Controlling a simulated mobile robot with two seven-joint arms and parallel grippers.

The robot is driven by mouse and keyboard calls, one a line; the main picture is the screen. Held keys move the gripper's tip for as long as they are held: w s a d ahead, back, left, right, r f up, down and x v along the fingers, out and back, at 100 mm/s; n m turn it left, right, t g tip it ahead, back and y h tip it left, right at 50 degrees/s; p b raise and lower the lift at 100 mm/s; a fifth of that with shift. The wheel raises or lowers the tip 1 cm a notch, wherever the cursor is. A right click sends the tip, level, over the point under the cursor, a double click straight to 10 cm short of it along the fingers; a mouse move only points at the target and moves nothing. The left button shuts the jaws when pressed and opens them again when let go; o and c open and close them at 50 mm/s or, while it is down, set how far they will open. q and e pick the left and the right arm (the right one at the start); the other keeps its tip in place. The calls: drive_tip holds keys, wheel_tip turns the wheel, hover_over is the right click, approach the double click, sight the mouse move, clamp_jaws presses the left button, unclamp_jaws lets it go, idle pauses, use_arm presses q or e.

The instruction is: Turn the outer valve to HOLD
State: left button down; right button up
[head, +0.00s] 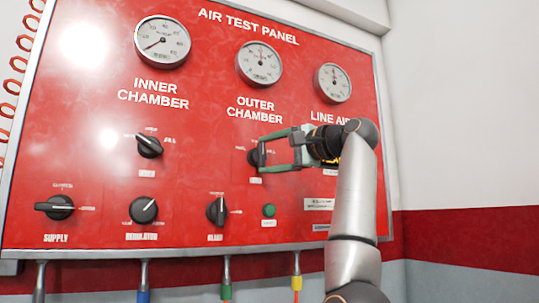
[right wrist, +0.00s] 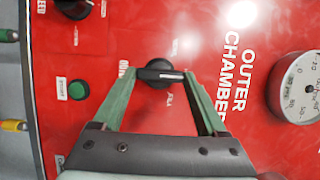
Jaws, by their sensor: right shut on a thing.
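The outer valve (head: 253,157) is a black knob on the red panel under the words OUTER CHAMBER. It also shows in the right wrist view (right wrist: 160,74). My right gripper (head: 262,155) is shut on the knob, its two green fingers (right wrist: 165,74) at opposite ends of the handle. The handle's white mark points toward the OUTER CHAMBER lettering, so up on the panel. A FILL label lies to one side of the mark and a small unreadable label to the other. I cannot read HOLD. My left gripper is out of view.
The inner valve (head: 149,147) is to the left. Below are the supply knob (head: 60,207), regulator knob (head: 143,210), another black knob (head: 216,211) and a green button (head: 269,210). Gauges, such as the outer chamber gauge (head: 260,64), line the top. Hoses hang below the panel.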

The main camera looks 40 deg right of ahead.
drive_tip(key=o, duration=1.3)
drive_tip(key=shift+s+b, duration=0.35)
drive_tip(key=shift+s, duration=0.15)
drive_tip(key=s+d+b, duration=0.1)
drive_tip(key=s+b, duration=0.2)
drive_tip(key=s, duration=0.8)
drive_tip(key=shift+s, duration=0.25)
